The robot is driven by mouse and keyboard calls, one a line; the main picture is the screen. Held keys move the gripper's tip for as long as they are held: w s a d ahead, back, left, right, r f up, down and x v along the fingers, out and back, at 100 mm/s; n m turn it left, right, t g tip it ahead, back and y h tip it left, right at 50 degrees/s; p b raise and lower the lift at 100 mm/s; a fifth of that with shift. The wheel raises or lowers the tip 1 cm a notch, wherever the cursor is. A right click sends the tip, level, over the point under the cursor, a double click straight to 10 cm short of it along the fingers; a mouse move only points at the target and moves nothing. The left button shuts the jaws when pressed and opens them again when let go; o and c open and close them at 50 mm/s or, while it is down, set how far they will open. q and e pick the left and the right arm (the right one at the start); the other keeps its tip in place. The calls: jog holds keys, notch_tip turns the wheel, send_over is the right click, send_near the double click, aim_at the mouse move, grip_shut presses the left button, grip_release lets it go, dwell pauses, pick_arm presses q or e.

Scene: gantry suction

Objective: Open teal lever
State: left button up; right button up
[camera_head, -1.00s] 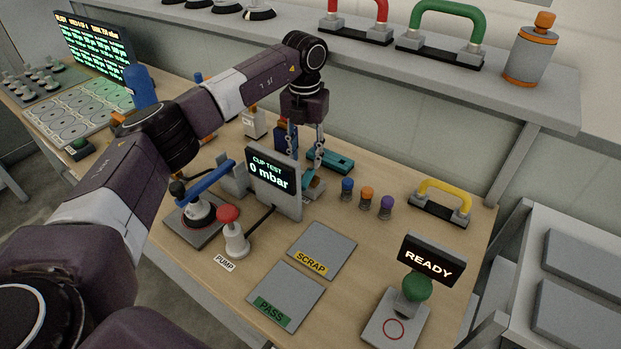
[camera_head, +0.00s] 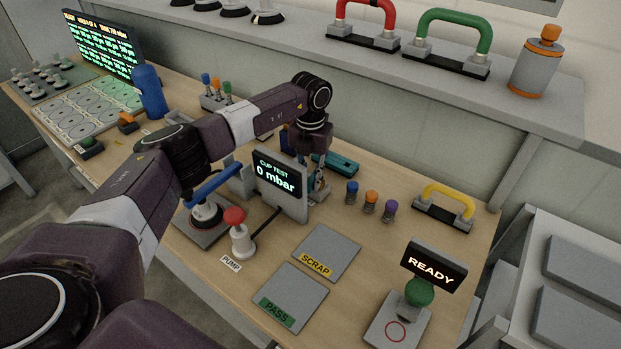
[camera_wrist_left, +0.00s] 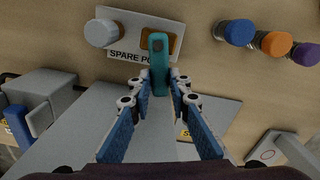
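The teal lever (camera_wrist_left: 157,60) shows in the left wrist view as a narrow upright bar over an orange-brown patch on a grey plate marked SPARE PORT. My left gripper (camera_wrist_left: 161,77) has its blue fingers drawn close on both sides of the lever's near end, seemingly shut on it. In the head view the left gripper (camera_head: 317,163) is behind the CUP TEST display, which partly hides its fingertips and the lever. A teal block (camera_head: 336,164) shows just behind the gripper; I cannot tell whether it belongs to the lever. My right gripper is not in view.
The CUP TEST display (camera_head: 281,187) reads 0 mbar and stands close in front of the gripper. Blue (camera_head: 352,191), orange (camera_head: 371,201) and purple (camera_head: 390,210) knobs stand to its right. A yellow handle (camera_head: 446,205) lies further right. A shelf (camera_head: 470,80) runs behind.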

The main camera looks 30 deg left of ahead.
pick_arm(q)
grip_shut()
jog(key=shift+d, duration=0.1)
jog(key=n, duration=0.1)
jog(key=d+n, duration=0.1)
jog(key=n, duration=0.1)
jog(key=shift+w+d+n, duration=0.15)
jog(key=shift+w+n, duration=0.1)
jog(key=shift+n, duration=0.15)
jog(key=n, duration=0.2)
jog(key=w+d+n, duration=0.1)
jog(key=n, duration=0.1)
jog(key=shift+d+n+b, duration=0.2)
jog(key=shift+n+b, duration=0.1)
jog(key=shift+b, duration=0.05)
jog(key=n, duration=0.1)
jog(key=w+n, duration=0.1)
jog(key=n, duration=0.2)
jog(key=shift+w+d, duration=0.25)
jog(key=shift+d, duration=0.1)
jog(key=shift+w+d+r+n+b, duration=0.1)
jog(key=shift+w+n+b, duration=0.3)
jog(key=shift+n, duration=0.9)
